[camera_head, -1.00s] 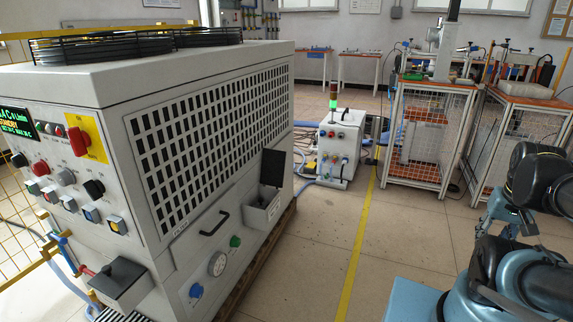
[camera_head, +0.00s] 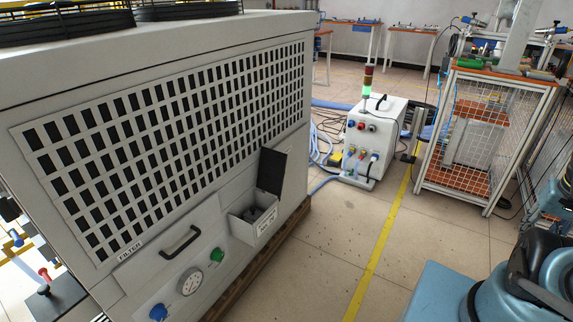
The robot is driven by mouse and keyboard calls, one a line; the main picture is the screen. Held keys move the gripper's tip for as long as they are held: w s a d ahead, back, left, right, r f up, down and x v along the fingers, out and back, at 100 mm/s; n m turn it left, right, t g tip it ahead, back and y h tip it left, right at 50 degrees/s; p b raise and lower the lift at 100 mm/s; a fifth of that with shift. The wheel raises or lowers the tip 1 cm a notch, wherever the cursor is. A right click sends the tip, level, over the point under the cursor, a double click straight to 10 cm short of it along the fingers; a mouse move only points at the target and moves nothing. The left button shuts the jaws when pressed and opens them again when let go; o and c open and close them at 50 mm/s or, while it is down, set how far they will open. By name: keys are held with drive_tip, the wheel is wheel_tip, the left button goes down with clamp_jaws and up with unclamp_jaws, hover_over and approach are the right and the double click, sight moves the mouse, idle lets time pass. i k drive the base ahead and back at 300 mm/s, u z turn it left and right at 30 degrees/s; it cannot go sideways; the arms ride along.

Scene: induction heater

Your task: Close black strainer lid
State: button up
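The black strainer lid (camera_head: 271,172) stands open, nearly upright, at the back of a small grey box (camera_head: 255,224) on the side of the large grey machine. The box's top is uncovered and dark parts show inside it. A label on its front is too small to read surely. My gripper is not in view. Parts of my own arm and base show at the right and lower right, well apart from the lid.
The large grey machine (camera_head: 60,90) fills the left, with a black handle (camera_head: 180,242), a gauge (camera_head: 190,281) and knobs near the box. Another black lid (camera_head: 55,300) is at the lower left. A small heater unit (camera_head: 372,140) stands behind. The floor between is clear.

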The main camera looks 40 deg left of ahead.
sight(272, 163)
drive_tip(key=i, duration=3.35)
drive_tip(key=u, duration=4.2)
